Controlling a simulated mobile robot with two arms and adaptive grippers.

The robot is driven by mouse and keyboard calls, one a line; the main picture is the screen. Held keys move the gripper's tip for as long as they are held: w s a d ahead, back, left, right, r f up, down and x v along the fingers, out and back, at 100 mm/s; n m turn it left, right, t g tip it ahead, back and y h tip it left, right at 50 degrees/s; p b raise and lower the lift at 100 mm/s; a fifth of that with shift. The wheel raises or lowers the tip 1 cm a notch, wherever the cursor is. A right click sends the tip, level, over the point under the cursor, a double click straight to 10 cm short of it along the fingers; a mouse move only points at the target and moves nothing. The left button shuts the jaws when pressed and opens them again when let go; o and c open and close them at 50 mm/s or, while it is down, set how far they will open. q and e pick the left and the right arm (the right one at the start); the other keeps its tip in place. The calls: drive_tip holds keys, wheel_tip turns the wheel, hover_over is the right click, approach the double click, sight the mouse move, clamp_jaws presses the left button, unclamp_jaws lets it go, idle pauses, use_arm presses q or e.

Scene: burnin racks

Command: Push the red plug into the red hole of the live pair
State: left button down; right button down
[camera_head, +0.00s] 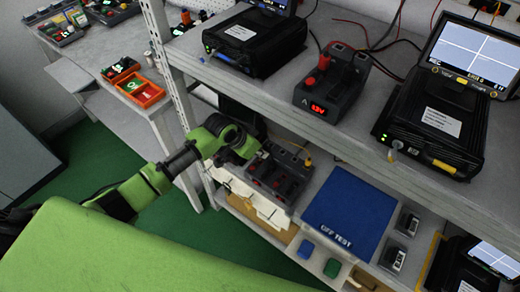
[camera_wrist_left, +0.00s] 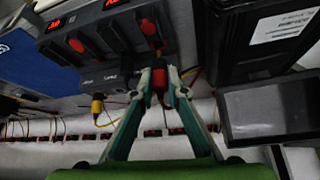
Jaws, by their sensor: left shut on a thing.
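My left gripper (camera_wrist_left: 160,84) is shut on the red plug (camera_wrist_left: 159,78), which sits between its teal fingertips. In the head view my left arm comes in from the left and its gripper (camera_head: 257,152) is at the dark power block (camera_head: 275,180) on the lower shelf. In the wrist view this block (camera_wrist_left: 105,50) has red displays and red knobs, and the plug is just below its front edge. I cannot tell whether the plug touches it. The red hole of the live pair cannot be made out. My right gripper is not in view.
A yellow plug (camera_wrist_left: 97,105) with a cable is at the block's front. The blue mat (camera_head: 340,212) lies to its right. Small dark units (camera_head: 400,238) stand beyond the mat. The upper shelf (camera_head: 255,95) overhangs, carrying a similar block (camera_head: 330,85) and black devices (camera_head: 432,120).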

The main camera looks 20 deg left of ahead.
use_arm(q)
drive_tip(key=shift+f, duration=0.15)
idle(0.8)
drive_tip(key=shift+f+p, duration=0.15)
drive_tip(key=shift+p, duration=0.45)
idle(0.6)
drive_tip(key=shift+f+b, duration=0.3)
drive_tip(key=shift+f, duration=1)
idle(1.5)
drive_tip(key=c, duration=1.9)
unclamp_jaws()
drive_tip(key=o, duration=0.4)
